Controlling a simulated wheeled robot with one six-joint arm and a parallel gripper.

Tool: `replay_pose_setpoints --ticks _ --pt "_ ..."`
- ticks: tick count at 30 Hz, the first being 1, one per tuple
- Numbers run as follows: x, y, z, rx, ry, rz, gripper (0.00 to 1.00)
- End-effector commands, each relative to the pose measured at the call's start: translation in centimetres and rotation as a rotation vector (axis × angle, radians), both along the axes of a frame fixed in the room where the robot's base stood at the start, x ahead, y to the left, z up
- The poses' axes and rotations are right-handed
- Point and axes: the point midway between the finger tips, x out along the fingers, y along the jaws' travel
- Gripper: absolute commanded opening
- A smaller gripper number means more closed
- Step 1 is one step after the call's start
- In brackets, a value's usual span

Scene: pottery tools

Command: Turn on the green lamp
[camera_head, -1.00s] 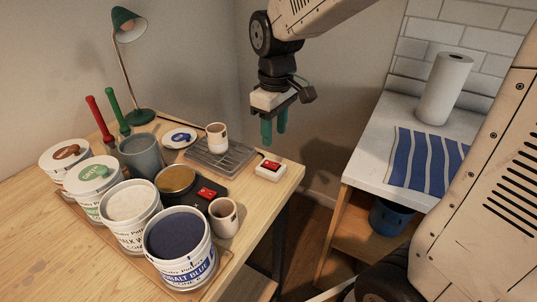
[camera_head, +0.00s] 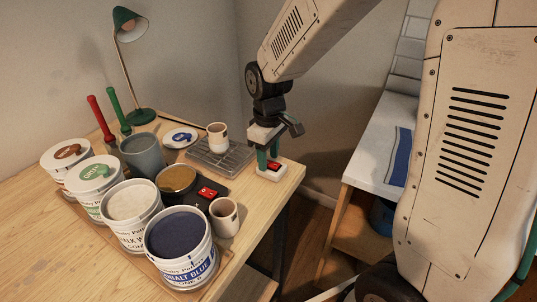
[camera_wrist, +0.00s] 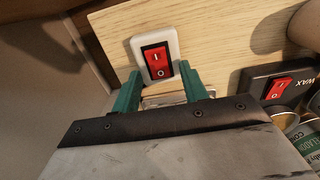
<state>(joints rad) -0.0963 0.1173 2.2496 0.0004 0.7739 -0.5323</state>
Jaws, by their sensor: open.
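The green lamp (camera_head: 124,60) stands at the back of the wooden table; its shade looks dark and unlit. A white switch box (camera_head: 270,174) with a red rocker sits at the table's right corner. In the wrist view the red rocker (camera_wrist: 158,62), marked I and O, lies ahead between my fingertips. A thin dark cord seems to run along the back edge from the lamp towards this box. My gripper (camera_head: 267,160) points down just over the white box, its green fingers apart and empty. The fingers also show in the wrist view (camera_wrist: 161,80). Whether they touch the box I cannot tell.
A wire rack (camera_head: 222,158) with a cup (camera_head: 217,137) is just left of my gripper. A dark warmer marked WAX (camera_wrist: 252,84) has another red switch (camera_head: 207,191). Several glaze tubs, including a cobalt blue one (camera_head: 180,245), fill the table's front.

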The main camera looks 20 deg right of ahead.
Motion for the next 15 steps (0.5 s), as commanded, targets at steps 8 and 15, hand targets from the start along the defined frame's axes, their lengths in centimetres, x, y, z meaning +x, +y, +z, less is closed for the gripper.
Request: replay_pose_setpoints --ticks 8,15 --pt "0.01 0.0 0.05 0.0 0.0 0.0 0.0" --pt "-0.29 -0.18 0.13 0.047 -0.06 -0.003 0.0"
